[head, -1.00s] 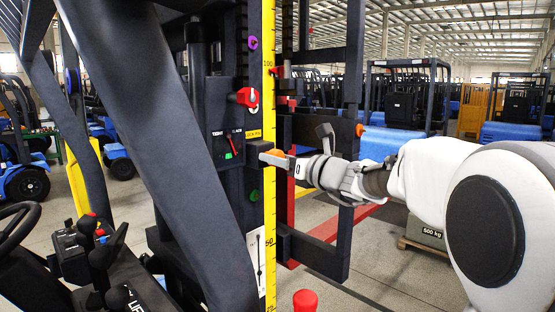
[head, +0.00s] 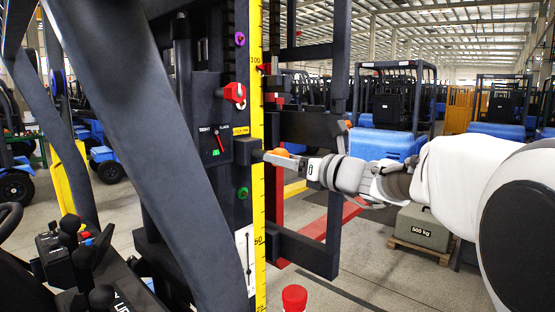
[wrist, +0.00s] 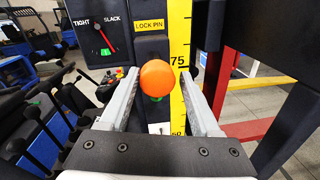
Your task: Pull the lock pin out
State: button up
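The lock pin shows as an orange ball knob (wrist: 157,77) in the middle of the wrist view, below the yellow LOCK PIN label (wrist: 149,25). In the head view the knob (head: 279,152) sits just right of a dark block on the mast, partly hidden by a finger. My gripper (head: 283,158) is at the knob, reaching in from the right. In the wrist view its two grey fingers (wrist: 160,84) stand apart, one on each side of the knob, with narrow gaps. The pin's shaft is hidden behind the knob.
A TIGHT/SLACK gauge (head: 215,141) has its red needle near a green mark. A yellow scale (head: 257,205) runs up the mast beside the pin. Dark carriage bars (head: 333,200) stand close behind my gripper. A red-capped post (head: 294,297) is below. A 500 kg weight (head: 424,228) is at right.

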jog(key=shift+o, duration=0.8)
jog(key=shift+s+r, duration=0.1)
jog(key=shift+a, duration=0.1)
jog(key=b+v, duration=0.3)
jog(key=v, duration=1.4)
